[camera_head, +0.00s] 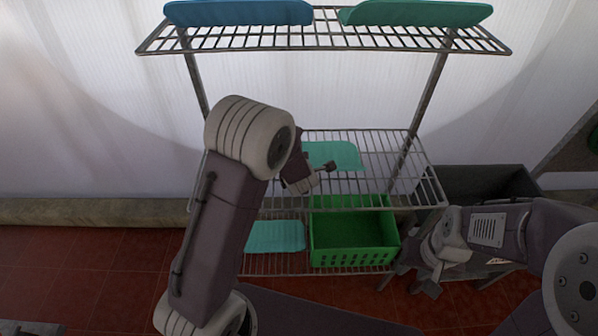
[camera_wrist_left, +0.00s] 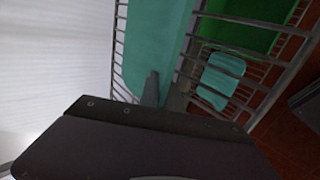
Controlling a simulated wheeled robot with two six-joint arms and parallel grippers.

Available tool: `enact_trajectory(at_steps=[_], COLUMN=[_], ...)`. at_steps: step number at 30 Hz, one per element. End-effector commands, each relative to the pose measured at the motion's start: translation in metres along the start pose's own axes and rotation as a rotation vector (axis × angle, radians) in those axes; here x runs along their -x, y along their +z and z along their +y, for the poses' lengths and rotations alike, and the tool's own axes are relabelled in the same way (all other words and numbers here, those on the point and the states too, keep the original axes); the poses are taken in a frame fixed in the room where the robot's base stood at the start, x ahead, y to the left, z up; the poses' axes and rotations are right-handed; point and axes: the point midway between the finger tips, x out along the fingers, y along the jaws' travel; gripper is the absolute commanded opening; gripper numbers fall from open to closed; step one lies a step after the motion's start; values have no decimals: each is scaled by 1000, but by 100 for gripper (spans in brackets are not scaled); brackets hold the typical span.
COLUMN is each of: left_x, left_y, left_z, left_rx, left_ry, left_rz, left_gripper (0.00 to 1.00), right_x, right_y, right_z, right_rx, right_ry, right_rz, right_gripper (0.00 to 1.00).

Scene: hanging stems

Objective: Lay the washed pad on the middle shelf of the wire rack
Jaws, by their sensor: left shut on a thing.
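A teal pad (camera_head: 340,155) is at the middle shelf of the wire rack (camera_head: 395,165), over its wires; I cannot tell if it lies flat on them. My left gripper (camera_head: 328,167) is at the pad's near edge and shut on it. In the left wrist view the pad (camera_wrist_left: 155,40) runs away from the fingers (camera_wrist_left: 165,92) along the shelf wires. The left arm hides the pad's left part in the head view. My right gripper (camera_head: 431,283) hangs low at the right, away from the pad; its finger gap is unclear.
The top shelf holds a blue pad (camera_head: 240,13) and a green pad (camera_head: 418,13). The bottom shelf holds a turquoise pad (camera_head: 274,237) and a green crate (camera_head: 352,250). A dark basin (camera_head: 480,182) stands right of the rack. The middle shelf's right part is bare.

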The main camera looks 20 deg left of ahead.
Motion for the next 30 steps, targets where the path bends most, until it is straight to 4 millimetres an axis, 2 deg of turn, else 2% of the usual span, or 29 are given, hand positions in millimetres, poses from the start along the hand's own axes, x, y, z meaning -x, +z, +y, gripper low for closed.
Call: enact_trajectory(at_steps=[7, 9, 10, 20, 23, 30], left_x=[-2, -1, -1, 1, 11, 65], left_y=[0, 0, 0, 0, 1, 2], left_z=[-3, -2, -2, 1, 2, 4], left_rx=[0, 0, 0, 0, 0, -1], left_ry=[-1, -1, -1, -1, 0, 1], left_rz=[0, 0, 0, 0, -1, -4], left_gripper=[0, 24, 29, 29, 29, 29], right_x=[-4, -2, -2, 1, 3, 15], right_y=[0, 0, 0, 0, 0, -2], right_z=[0, 0, 0, 0, 0, 0], right_rx=[0, 0, 0, 0, 0, 0], right_ry=[0, 0, 0, 0, 0, 0], right_rz=[0, 0, 0, 0, 0, 0], right_gripper=[33, 33, 33, 33, 33, 33])
